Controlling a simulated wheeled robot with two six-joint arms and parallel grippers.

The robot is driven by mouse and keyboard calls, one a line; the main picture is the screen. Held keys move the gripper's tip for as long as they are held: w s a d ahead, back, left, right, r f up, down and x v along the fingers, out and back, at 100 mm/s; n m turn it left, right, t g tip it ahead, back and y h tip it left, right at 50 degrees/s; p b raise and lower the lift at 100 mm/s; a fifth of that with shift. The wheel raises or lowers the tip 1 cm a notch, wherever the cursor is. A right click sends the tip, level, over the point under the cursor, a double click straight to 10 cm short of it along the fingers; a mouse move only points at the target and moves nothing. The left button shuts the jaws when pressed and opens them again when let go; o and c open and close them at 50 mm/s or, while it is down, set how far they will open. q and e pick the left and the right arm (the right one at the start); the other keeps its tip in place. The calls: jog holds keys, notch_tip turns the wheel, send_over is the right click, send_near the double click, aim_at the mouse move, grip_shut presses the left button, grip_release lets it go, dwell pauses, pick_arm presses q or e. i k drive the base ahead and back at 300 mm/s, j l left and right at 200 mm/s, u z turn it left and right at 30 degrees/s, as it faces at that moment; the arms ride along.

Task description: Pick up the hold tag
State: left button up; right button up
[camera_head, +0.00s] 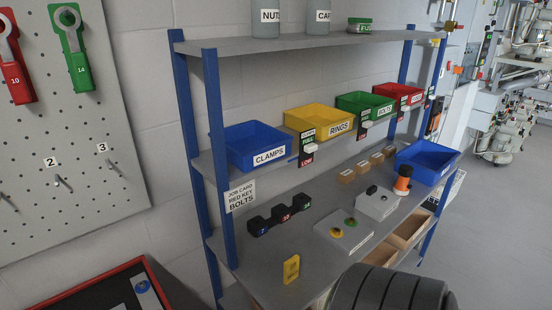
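A small yellow tag (291,269) stands upright near the front left edge of the grey bench. It has dark marks on its face that are too small to read, so I cannot confirm that it is the hold tag. Nothing is touching it from above. Neither my left nor my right gripper shows in the head view. A dark ribbed rounded form (392,290) fills the bottom edge to the right of the tag and hides part of the bench front.
Labelled bins, including CLAMPS (256,147), line the shelf above. A pegboard (70,120) hangs left.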

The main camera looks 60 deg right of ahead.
aim_at(291, 267)
jog(key=z, duration=1.95)
